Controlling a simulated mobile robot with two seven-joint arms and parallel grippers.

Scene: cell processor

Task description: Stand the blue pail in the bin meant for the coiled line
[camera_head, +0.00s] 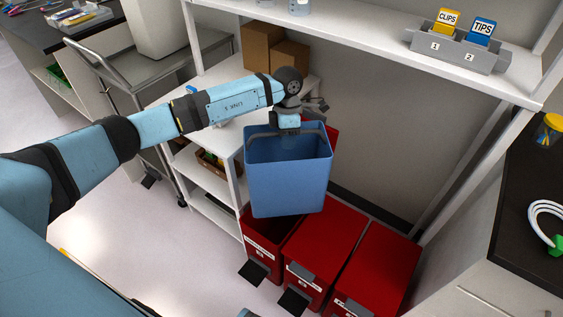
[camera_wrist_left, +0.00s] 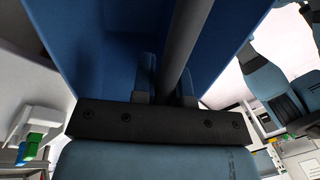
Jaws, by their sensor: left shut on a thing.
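The blue pail (camera_head: 288,185) hangs upright from my left gripper (camera_head: 287,128), above the red bins. In the left wrist view my gripper (camera_wrist_left: 166,88) is shut on the pail's dark bar handle (camera_wrist_left: 184,45), with the pail's blue wall (camera_wrist_left: 100,45) behind. Three red bins stand in a row: a left bin (camera_head: 262,243), a middle bin (camera_head: 325,245) and a right bin (camera_head: 380,268). The left bin looks open, its dark inside partly hidden by the pail. The other two are lidded. Their front labels are too small to read. My right gripper is out of view.
A white coil (camera_head: 540,212) with a green part lies on the dark counter at right. A white shelf (camera_head: 350,35) holds a grey rack (camera_head: 455,52) with CLIPS and TIPS cards above the bins. Cardboard boxes (camera_head: 262,45) stand behind. Black pedals (camera_head: 293,302) jut out at the bins' fronts.

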